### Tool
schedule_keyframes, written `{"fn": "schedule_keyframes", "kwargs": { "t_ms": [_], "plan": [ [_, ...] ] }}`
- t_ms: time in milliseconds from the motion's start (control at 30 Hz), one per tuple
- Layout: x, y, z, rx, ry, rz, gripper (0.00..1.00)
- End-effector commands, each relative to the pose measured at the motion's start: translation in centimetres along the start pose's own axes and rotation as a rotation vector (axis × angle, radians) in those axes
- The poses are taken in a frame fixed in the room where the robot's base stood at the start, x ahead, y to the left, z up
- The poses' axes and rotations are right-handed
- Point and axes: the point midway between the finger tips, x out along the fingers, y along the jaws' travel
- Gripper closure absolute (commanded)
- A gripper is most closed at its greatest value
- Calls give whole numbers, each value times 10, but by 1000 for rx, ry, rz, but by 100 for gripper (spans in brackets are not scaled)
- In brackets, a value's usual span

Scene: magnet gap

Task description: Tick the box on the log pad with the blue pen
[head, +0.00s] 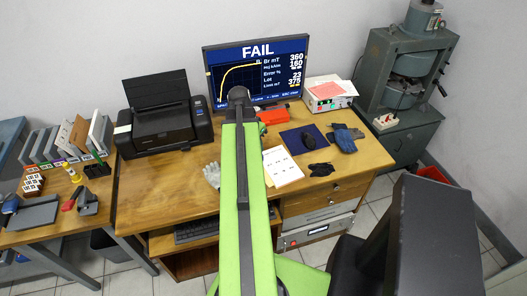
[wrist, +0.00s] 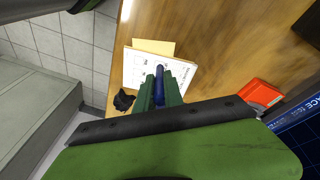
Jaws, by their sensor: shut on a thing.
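The log pad (head: 284,168) is a white printed sheet with a tan edge, lying on the desk just right of my green arm in the head view. It also shows in the wrist view (wrist: 138,66), past my fingertips. My gripper (wrist: 160,92) has two green fingers shut on the blue pen (wrist: 159,82). The pen points toward the pad and overlaps it in the picture; I cannot tell whether its tip touches. The printed marks are too small to tell the box.
The monitor (head: 258,70) reading FAIL stands at the back of the desk (head: 160,190). A black printer (head: 160,120) is at left and a light glove (head: 212,174) lies left of my arm. A red-orange object (wrist: 260,95) and a black item (wrist: 124,99) lie near the pad.

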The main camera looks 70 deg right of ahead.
Motion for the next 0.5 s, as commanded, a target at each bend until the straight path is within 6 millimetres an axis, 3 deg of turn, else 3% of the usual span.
{"fn": "schedule_keyframes", "kwargs": {
  "t_ms": [33, 133, 500],
  "plan": [
    [14, 4, -9, 0, 22, 18, 100],
    [18, 12, -21, -5, 50, 41, 100],
    [28, 11, -19, -7, 54, 44, 100]
  ]
}}
